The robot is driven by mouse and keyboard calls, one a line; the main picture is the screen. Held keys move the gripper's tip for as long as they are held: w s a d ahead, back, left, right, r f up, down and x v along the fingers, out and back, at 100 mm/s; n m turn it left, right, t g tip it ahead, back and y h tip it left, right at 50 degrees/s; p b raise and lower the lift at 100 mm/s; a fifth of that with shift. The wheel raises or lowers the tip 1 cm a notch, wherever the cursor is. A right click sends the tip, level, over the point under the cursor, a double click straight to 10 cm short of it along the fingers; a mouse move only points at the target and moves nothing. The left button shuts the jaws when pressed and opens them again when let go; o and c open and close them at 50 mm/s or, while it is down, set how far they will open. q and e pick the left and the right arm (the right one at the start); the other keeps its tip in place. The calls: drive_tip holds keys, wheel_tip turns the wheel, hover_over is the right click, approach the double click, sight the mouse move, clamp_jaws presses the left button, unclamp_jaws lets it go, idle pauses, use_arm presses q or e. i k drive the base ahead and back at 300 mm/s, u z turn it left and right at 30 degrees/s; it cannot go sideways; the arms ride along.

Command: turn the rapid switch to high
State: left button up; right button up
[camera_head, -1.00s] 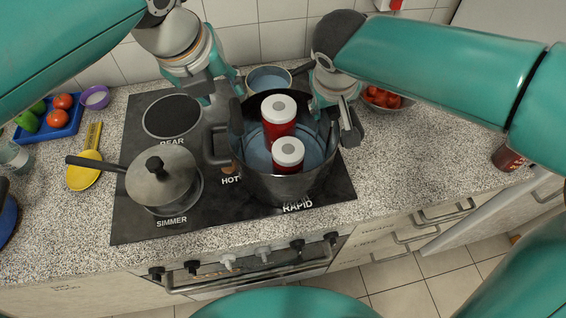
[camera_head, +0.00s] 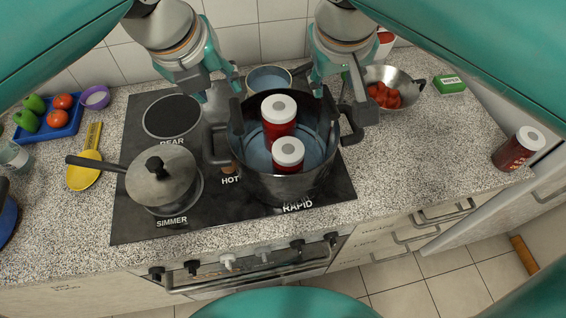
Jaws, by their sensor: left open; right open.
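The row of stove knobs runs along the oven front below the cooktop (camera_head: 235,222). The large pot (camera_head: 290,188) stands over the zone marked RAPID and holds two red jars with white lids (camera_head: 279,108). My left gripper (camera_head: 222,100) is open above the pot's left rear side. My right gripper (camera_head: 342,100) is open by the pot's right rim and handle. Both are behind the knobs and apart from them.
A lidded saucepan (camera_head: 162,182) sits on the SIMMER zone. A blue tray (camera_head: 45,128) and a yellow spoon rest (camera_head: 86,165) lie left. A metal colander (camera_head: 398,78), a green box (camera_head: 449,84) and a red jar (camera_head: 518,149) stand right. The right counter is mostly clear.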

sight(331, 238)
drive_tip(key=k, duration=1)
